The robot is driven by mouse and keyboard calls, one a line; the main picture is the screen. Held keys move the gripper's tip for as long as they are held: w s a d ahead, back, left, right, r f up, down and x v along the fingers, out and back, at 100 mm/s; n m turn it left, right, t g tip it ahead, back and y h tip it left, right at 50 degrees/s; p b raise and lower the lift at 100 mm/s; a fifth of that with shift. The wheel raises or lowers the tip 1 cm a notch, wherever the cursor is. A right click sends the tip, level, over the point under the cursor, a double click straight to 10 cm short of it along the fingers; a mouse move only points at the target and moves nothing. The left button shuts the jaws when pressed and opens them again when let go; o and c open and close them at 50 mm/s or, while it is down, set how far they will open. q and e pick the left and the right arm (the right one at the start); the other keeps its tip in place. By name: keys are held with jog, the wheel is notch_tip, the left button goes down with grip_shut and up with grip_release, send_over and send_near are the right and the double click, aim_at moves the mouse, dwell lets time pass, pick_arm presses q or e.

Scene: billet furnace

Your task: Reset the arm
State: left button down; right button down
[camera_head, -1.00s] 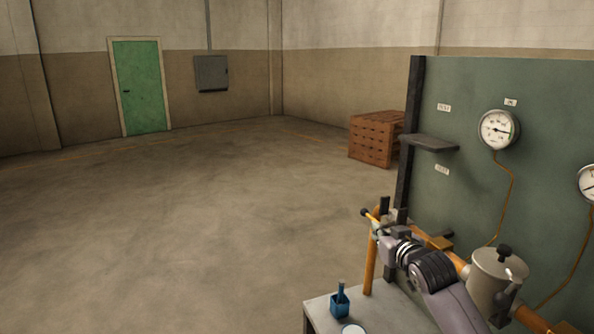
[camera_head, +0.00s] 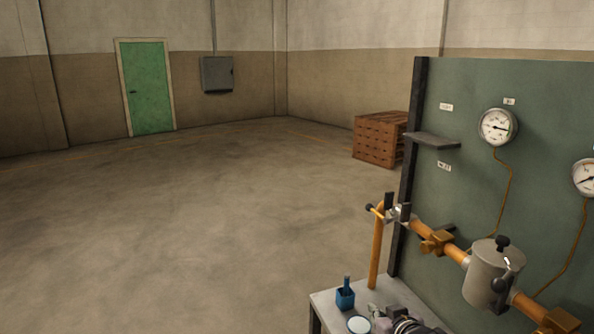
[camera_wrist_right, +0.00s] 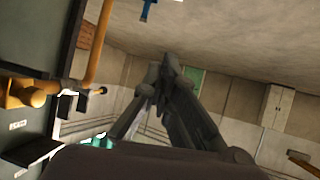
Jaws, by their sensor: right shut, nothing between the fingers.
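My right gripper (camera_head: 376,311) is low in the head view, over the grey bench top beside a round white-topped dish (camera_head: 359,325). In the right wrist view its fingers (camera_wrist_right: 167,62) come together at the tips, shut with nothing between them. Part of my right arm shows at the bottom edge of the head view. My left gripper is in neither view.
A blue holder (camera_head: 345,298) stands on the bench (camera_head: 325,301). An orange pipe (camera_head: 375,250) rises behind it and runs right to a grey canister (camera_head: 488,273). A green panel (camera_head: 540,140) with gauges (camera_head: 497,127) stands behind. Open floor lies left.

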jog(key=s+f+g, duration=0.2)
jog(key=s+f, duration=0.3)
jog(key=s, duration=0.2)
jog(key=s+f+g, duration=0.2)
jog(key=s+f, duration=0.3)
jog(key=s, duration=0.3)
jog(key=s+d+f+g+h, duration=0.1)
jog(key=s+f+g, duration=0.1)
jog(key=s, duration=0.9)
jog(key=s+d+f+g+h, duration=0.1)
jog(key=s+g, duration=0.1)
jog(key=s, duration=0.9)
notch_tip(320, 180, down, 27)
jog(key=g+b, duration=0.1)
jog(key=b, duration=0.1)
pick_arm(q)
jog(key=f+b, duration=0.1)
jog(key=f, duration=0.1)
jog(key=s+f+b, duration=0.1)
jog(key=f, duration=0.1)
pick_arm(e)
jog(key=s+d+f+g, duration=0.1)
jog(key=s+d+f, duration=0.2)
jog(key=s+f, duration=1.4)
notch_tip(320, 180, down, 2)
jog(key=shift+s+f+g, duration=0.25)
jog(key=shift+s+g, duration=0.05)
jog(key=shift+g, duration=0.1)
